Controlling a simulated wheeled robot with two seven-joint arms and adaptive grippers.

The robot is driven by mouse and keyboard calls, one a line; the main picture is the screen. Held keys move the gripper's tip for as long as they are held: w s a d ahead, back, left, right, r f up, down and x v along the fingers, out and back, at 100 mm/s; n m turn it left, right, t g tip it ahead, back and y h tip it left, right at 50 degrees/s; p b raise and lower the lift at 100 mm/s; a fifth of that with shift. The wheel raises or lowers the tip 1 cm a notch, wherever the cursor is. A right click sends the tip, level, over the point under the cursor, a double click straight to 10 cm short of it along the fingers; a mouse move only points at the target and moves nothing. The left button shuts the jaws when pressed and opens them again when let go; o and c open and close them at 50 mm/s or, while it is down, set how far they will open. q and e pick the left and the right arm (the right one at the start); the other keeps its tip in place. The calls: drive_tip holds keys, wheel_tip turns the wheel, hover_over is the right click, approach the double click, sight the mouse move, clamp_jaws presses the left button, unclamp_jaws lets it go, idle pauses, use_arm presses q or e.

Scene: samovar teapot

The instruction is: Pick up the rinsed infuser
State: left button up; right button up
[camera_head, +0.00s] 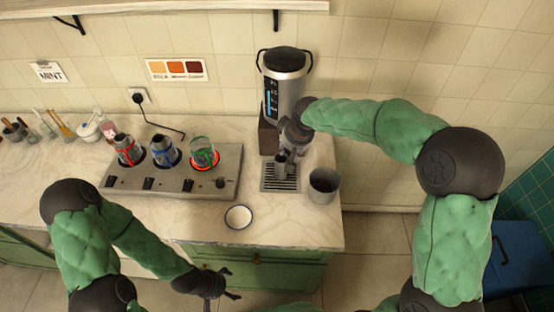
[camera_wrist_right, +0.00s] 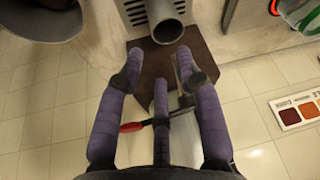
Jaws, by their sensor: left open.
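I cannot pick out the rinsed infuser for certain. A grey metal cylinder (camera_head: 282,160) shows above the drip tray (camera_head: 281,178); I cannot tell whether it is the samovar's spout or a separate piece. A metal cylinder with an open round end (camera_wrist_right: 166,26) also shows in the right wrist view. My right gripper (camera_head: 292,130) is at the front of the samovar (camera_head: 286,80). Its fingers (camera_wrist_right: 160,72) are spread, with a red-tipped lever (camera_wrist_right: 131,127) below them. My left gripper (camera_head: 232,283) is open and empty, in front of the counter's front edge.
A hot plate unit (camera_head: 203,190) holds several small vessels, with red glowing rings. A dark grey mug (camera_head: 323,186) stands right of the drip tray. A white bowl (camera_head: 238,217) sits near the counter's front edge. Jars and utensils (camera_head: 62,128) line the back left. The front right counter is clear.

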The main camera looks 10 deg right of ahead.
sight(281, 167)
drive_tip(key=b+x, duration=0.2)
drive_tip(key=x, duration=0.7)
drive_tip(key=shift+w+d, duration=0.45)
drive_tip(key=shift+d, duration=0.25)
drive_tip(key=shift+f, duration=0.15)
clamp_jaws()
